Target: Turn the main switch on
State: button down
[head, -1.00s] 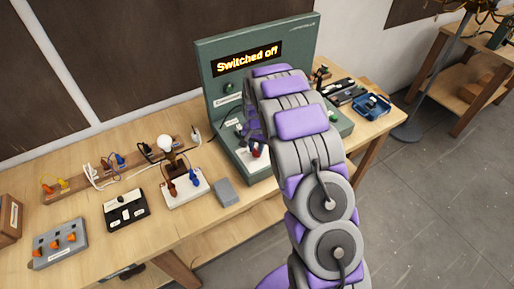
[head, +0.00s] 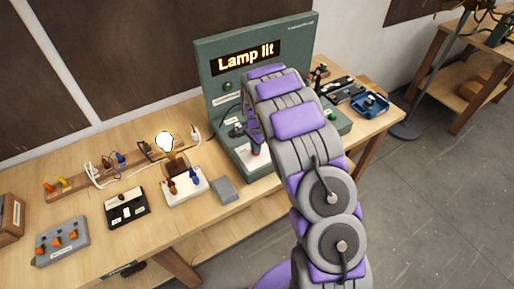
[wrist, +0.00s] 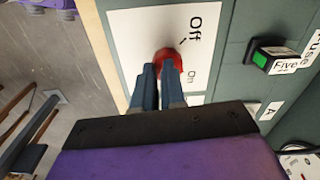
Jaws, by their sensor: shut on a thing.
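The main switch is a red knob (wrist: 168,57) on a white plate (wrist: 150,25) marked "Off" and "On", seen in the wrist view. My gripper (wrist: 166,72) is shut on the red knob, with its two blue-grey fingers close together; the fingers hide part of the knob. In the head view, my arm covers much of the green panel (head: 207,75), and the gripper is at the panel's lower base. The panel's display (head: 246,58) reads "Lamp lit". The lamp bulb (head: 164,141) glows on its stand.
A fuse switch (wrist: 270,55) with a green face sits beside the plate. A grey block (head: 224,190), a black switch box (head: 126,208) and a grey box with orange knobs (head: 62,241) stand on the table. A blue tray (head: 371,104) is at right.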

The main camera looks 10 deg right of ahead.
jog(key=shift+s+f, duration=0.4)
jog(key=shift+f, duration=0.3)
jog(key=shift+s+f, duration=0.4)
jog(key=shift+f, duration=0.3)
jog(key=c, duration=1.3)
grip_release()
jog(key=shift+r, duration=0.1)
jog(key=shift+c, duration=0.2)
jog(key=shift+o, duration=0.4)
jog(key=shift+w+r, duration=0.35)
jog(key=shift+r, duration=0.1)
jog(key=o, duration=0.6)
jog(key=r, duration=0.1)
jog(key=w+r, duration=0.1)
jog(key=r, duration=0.1)
jog(key=w+r, duration=0.1)
jog(key=shift+w+r, duration=0.25)
jog(key=shift+r, duration=0.05)
notch_tip(320, 180, up, 14)
jog(key=p, duration=0.1)
send_over(257, 159)
jog(key=w, duration=0.1)
jog(key=shift+w+r, duration=0.15)
